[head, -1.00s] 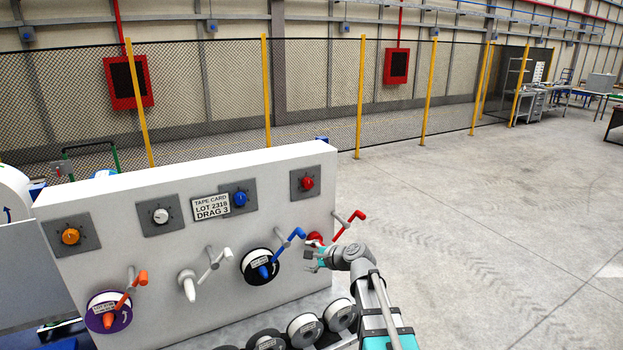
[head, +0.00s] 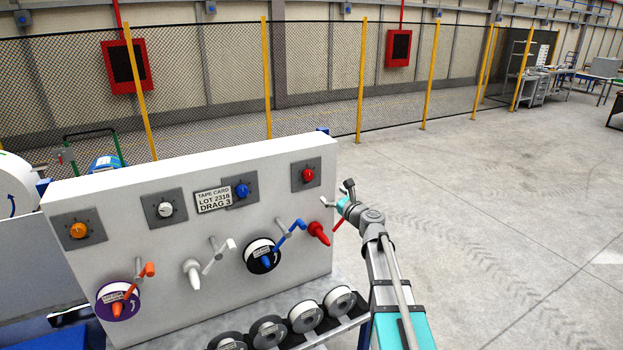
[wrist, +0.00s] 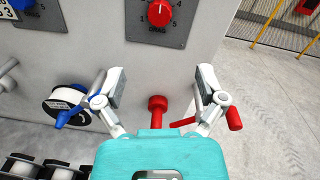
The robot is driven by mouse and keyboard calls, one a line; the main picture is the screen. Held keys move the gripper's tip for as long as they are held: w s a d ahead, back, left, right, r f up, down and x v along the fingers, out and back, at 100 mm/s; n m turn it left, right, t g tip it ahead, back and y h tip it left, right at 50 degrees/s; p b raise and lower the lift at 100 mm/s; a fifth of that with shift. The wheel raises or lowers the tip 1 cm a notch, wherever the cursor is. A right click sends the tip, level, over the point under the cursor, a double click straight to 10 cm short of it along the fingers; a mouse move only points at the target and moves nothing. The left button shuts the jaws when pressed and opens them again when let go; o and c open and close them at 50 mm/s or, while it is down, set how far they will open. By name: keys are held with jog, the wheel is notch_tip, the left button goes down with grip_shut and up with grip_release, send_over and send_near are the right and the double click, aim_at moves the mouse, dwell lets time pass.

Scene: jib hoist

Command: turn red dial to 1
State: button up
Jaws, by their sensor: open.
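The red dial (head: 307,175) sits on a grey plate (head: 305,185) at the upper right of the white panel. In the wrist view the red dial (wrist: 160,14) is at the top middle, with numbers around it and "DRAG" below. My gripper (head: 347,193) is just right of the panel's right part, a little lower than the dial. In the wrist view my gripper (wrist: 160,86) is open and empty, its fingers spread below the dial and apart from it. The tape card (head: 213,199) reads "LOT 2318 DRAG 3".
Below the dial a red spindle (wrist: 157,105) and red crank handle (wrist: 234,118) stick out. Blue (head: 242,191), white (head: 165,209) and orange (head: 78,230) dials sit to the left. A blue crank (head: 297,225) and spools (head: 340,299) are lower. Floor at right is clear.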

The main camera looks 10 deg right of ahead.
aim_at(310, 177)
jog(key=shift+w, duration=0.15)
jog(key=x, duration=1.3)
jog(key=shift+w+a, duration=0.25)
jog(key=shift+c, duration=0.2)
jog(key=c, duration=1.1)
